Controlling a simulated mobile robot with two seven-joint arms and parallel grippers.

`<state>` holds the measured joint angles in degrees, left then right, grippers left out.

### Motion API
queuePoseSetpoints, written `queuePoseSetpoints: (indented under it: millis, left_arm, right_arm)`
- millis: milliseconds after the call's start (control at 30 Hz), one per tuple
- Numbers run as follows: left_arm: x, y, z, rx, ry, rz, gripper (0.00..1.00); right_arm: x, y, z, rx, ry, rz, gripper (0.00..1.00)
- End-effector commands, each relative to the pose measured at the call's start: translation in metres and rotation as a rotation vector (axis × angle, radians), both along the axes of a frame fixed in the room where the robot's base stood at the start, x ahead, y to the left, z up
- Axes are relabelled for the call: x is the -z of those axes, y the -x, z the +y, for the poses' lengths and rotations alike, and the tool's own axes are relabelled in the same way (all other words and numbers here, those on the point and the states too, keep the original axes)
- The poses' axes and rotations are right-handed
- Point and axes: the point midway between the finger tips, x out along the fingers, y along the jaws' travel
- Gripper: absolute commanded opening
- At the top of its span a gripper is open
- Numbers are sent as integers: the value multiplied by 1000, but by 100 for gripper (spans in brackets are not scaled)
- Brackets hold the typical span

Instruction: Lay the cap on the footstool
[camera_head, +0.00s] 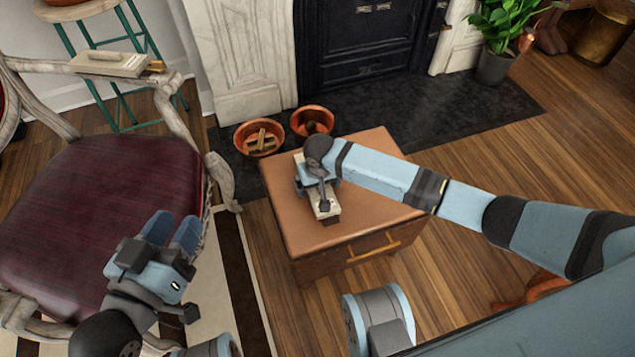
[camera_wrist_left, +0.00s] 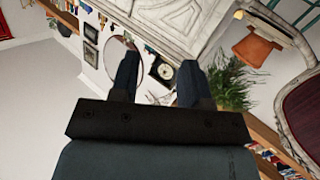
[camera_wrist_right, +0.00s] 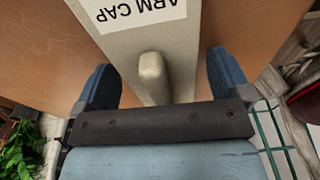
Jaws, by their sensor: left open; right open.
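A pale grey cap (camera_head: 328,212) lies on the brown leather top of the footstool (camera_head: 370,163). In the right wrist view the cap (camera_wrist_right: 150,48) carries a white label reading "ARM CAP" and has a rounded knob. My right gripper (camera_head: 317,182) is over the cap, its open fingers on either side of it with gaps showing. The gripper and arm hide part of the cap in the head view. My left gripper (camera_head: 172,232) is open and empty above the chair seat; its fingers (camera_wrist_left: 157,82) show nothing between them but distant room.
A similar pale cap (camera_head: 112,63) lies on an arm of the red-seated chair (camera_head: 95,200). Two terracotta bowls (camera_head: 259,138) stand behind the footstool on the dark hearth (camera_head: 440,120). A potted plant (camera_head: 495,65) is at the back right.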

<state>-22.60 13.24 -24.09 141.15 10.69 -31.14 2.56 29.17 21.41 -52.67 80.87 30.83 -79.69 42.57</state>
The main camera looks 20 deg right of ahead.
Motion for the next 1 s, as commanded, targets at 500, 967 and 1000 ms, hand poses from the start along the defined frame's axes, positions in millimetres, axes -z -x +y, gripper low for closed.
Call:
queuePoseSetpoints:
  millis: [500, 967, 1000]
  left_arm:
    - [-40, 3, 1, -37, 78, -60, 43]
    - [-71, 3, 4, -68, 129, -166, 43]
    - [-71, 3, 4, -69, 130, -167, 43]
  right_arm:
    - [-72, 8, 0, 0, -1, -1, 96]
    - [-122, 15, 0, 0, 0, 1, 96]
    - [-122, 15, 0, 0, 0, 1, 96]
